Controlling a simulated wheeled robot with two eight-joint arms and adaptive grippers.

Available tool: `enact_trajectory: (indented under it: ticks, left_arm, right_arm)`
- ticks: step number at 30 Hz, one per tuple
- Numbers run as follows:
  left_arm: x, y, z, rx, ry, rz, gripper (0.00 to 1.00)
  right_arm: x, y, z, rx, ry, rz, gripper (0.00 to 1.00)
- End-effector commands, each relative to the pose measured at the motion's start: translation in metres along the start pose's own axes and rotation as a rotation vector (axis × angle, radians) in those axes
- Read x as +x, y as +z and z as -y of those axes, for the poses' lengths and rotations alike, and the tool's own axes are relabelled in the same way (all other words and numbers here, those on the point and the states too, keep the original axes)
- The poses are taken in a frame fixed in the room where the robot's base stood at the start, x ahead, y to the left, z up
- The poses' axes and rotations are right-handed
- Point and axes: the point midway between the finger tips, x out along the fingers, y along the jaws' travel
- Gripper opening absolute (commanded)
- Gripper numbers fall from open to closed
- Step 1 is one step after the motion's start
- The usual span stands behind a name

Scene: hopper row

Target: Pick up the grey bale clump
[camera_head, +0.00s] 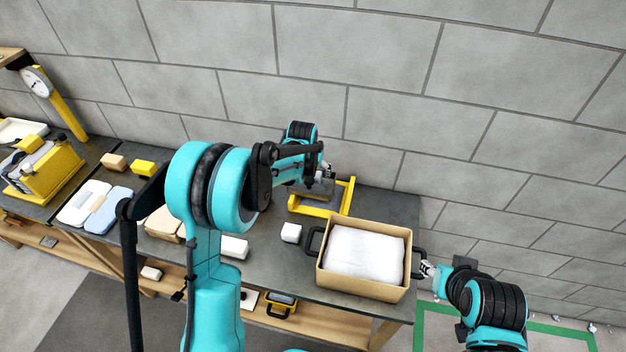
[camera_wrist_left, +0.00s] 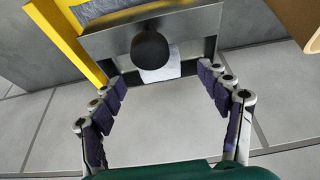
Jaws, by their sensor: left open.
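No thing is plainly a grey bale clump. In the left wrist view, a small pale grey piece (camera_wrist_left: 160,73) shows below a round black knob (camera_wrist_left: 151,48) on a grey metal panel (camera_wrist_left: 205,22); whether it is the clump I cannot tell. A blue-grey patch (camera_wrist_left: 105,8) shows behind the panel. My left gripper (camera_wrist_left: 163,85) is open, with its fingers spread either side of the pale piece. In the head view, the arm hides most of this gripper at the yellow frame (camera_head: 334,213). My right gripper (camera_head: 428,268) is beside the cardboard box; its jaws are too small to read.
The tan box (camera_head: 362,285) with black handles holds a whitish mass (camera_head: 365,252). A white block (camera_head: 291,233) lies left of it on the dark table (camera_head: 398,205). A yellow scale (camera_head: 45,172) and pale pads (camera_head: 84,203) are at the left. A block wall stands behind.

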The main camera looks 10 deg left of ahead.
Motion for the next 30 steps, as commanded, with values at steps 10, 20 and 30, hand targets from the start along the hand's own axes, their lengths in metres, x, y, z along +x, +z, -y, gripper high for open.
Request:
enact_trajectory:
  ticks: [10,20,30]
  left_arm:
    - [0.042,0.001,-0.001,0.000,0.000,-0.001,0.76]
    - [0.041,0.001,-0.001,0.000,0.000,0.000,0.32]
    - [0.040,0.001,-0.001,0.000,0.000,0.000,0.28]
  right_arm:
    - [0.013,0.009,0.000,0.000,0.000,0.000,0.40]
    - [0.012,0.009,0.000,0.000,0.000,0.000,0.40]
    - [0.012,0.009,0.000,0.000,0.000,0.000,0.40]
